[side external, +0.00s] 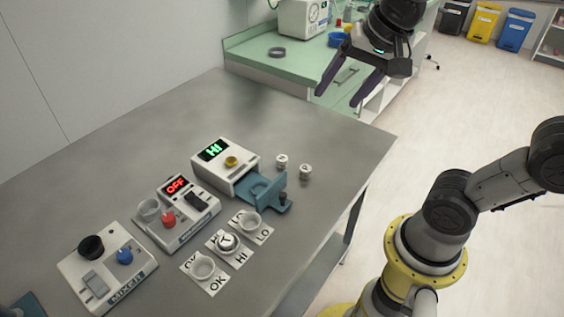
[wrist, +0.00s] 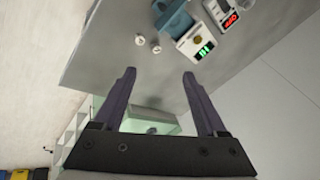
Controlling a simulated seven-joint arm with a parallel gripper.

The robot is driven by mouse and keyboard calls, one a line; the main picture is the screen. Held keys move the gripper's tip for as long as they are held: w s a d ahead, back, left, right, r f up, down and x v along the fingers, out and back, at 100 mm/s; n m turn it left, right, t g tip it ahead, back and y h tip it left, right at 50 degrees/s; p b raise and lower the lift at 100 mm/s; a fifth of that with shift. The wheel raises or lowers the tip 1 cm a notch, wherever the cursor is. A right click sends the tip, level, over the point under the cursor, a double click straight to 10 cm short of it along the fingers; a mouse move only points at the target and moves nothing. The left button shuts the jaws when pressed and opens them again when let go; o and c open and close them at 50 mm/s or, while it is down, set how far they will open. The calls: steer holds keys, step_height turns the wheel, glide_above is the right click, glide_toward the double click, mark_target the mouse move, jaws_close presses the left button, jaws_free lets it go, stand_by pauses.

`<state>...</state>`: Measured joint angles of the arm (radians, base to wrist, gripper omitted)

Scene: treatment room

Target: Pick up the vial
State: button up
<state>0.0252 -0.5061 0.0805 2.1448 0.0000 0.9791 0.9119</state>
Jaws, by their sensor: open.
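Two small white-topped vials stand close together on the grey table, right of the white device with the green HI display. In the side view they are the left vial (side external: 282,160) and the right vial (side external: 305,171); in the wrist view they are one vial (wrist: 139,39) and another vial (wrist: 155,47). Their tops carry dark marks too small to read. My gripper (side external: 338,98) is open and empty, high above the table's far edge and apart from the vials. The wrist view shows its spread fingers (wrist: 159,75) with nothing between them.
The HI device (side external: 212,153) has a blue drawer (side external: 262,190) pulled out near the vials. An OFF device (side external: 180,224), a mixer (side external: 108,268) and cups on cards marked LO, HI and OK (side external: 216,279) stand nearer. The table's far part (side external: 300,125) is clear. A green counter (side external: 295,68) stands behind.

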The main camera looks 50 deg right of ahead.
steer(key=w+d+f+m+g, duration=0.1)
steer(key=w+m, duration=0.3)
steer(key=w, duration=0.3)
steer(key=m+g, duration=0.4)
glide_above(282, 158)
steer(key=f, duration=2.1)
steer(key=shift+w+d, duration=0.2)
steer(key=shift+w, duration=0.1)
steer(key=f, duration=0.5)
steer(key=shift+s+a, duration=0.25)
steer(key=shift+s, duration=0.1)
steer(key=shift+f, duration=0.65)
steer(key=shift+c, duration=0.2)
jaws_close()
